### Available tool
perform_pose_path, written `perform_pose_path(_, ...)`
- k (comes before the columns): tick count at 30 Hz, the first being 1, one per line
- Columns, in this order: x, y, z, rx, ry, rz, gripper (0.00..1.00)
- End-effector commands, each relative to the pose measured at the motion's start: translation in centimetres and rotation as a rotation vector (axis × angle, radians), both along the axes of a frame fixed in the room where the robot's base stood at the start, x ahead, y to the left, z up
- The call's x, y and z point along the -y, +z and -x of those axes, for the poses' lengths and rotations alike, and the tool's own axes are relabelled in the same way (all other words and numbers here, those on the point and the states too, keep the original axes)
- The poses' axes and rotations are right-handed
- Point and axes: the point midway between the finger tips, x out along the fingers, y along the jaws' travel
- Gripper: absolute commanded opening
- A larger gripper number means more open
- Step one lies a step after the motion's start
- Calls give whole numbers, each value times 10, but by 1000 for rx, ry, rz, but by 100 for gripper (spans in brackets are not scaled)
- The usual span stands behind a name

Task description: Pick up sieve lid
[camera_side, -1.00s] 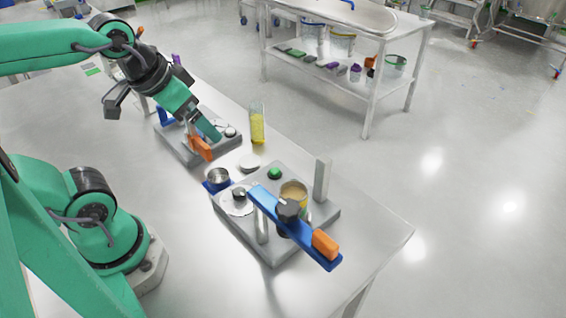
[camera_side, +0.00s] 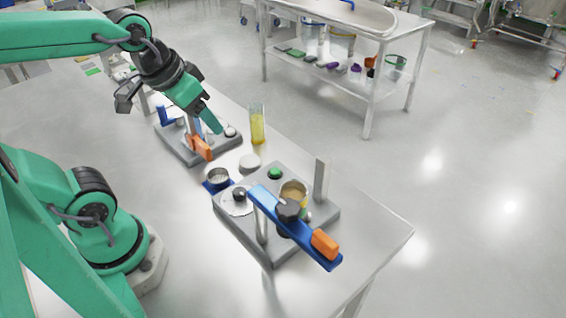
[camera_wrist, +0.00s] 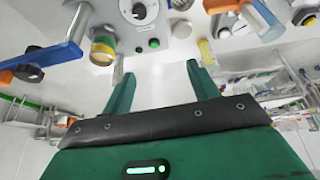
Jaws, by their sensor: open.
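A pale round disc, which looks like the sieve lid (camera_side: 249,162), lies on the bench between the two grey fixtures. It also shows in the wrist view (camera_wrist: 181,29), beyond and slightly right of the gap between my fingers. My gripper (camera_side: 213,122) is open and empty, above the rear fixture and back from the disc. In the wrist view my gripper (camera_wrist: 160,76) has its two green fingers spread with bare bench between them. A tan-filled round container (camera_side: 293,191), perhaps the sieve, stands on the front fixture.
The front fixture (camera_side: 265,249) carries a blue lever (camera_side: 278,224) with an orange end. A metal cup (camera_side: 218,175) on a blue pad is left of the disc. A tall clear cylinder (camera_side: 257,125) with yellow contents stands behind it. The rear fixture (camera_side: 185,153) has an orange handle.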

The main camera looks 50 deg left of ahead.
Motion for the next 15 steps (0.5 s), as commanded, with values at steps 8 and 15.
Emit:
perform_pose_path(8,-11,-17,-36,-99,68,16,59)
perform_pose_path(15,-24,-40,-69,-184,130,31,59)
